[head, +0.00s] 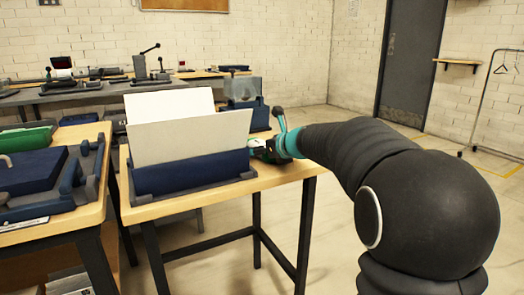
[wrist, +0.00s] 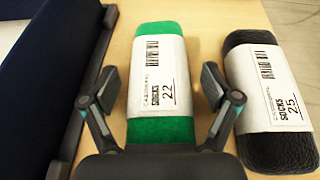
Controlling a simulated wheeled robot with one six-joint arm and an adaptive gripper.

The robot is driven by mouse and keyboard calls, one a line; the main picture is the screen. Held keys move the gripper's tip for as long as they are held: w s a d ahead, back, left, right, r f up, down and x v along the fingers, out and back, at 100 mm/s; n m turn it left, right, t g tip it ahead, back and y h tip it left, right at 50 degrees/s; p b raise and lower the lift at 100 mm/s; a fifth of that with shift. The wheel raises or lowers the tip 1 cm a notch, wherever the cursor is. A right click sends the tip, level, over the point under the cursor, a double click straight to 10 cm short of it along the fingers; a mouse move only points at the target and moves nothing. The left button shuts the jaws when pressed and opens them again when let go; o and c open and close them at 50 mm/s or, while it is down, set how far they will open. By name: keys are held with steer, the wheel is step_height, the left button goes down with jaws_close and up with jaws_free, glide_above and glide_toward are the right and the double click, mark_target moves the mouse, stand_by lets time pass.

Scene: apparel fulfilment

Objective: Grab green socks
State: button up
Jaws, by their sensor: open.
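The green socks (wrist: 164,132) are a rolled bundle with a white paper band that reads "SOCKS 22". In the wrist view they lie on the wooden table in the middle of the picture. My gripper (wrist: 166,100) is open, with one finger on each side of the green bundle's near part. I cannot tell whether the fingers touch it. In the head view my gripper (head: 268,148) is at the table's right end, beside the blue holder, and the green socks there are mostly hidden.
Black socks (wrist: 262,105) with a "SOCKS 25" band lie close on the right of the green ones. A dark blue holder (head: 192,174) with upright white boards stands on the table (head: 220,200) to the left. Another table with trays stands farther left.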

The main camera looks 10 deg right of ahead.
steer(key=c, duration=1.2)
steer(key=shift+c, duration=0.2)
steer(key=shift+r, duration=0.1)
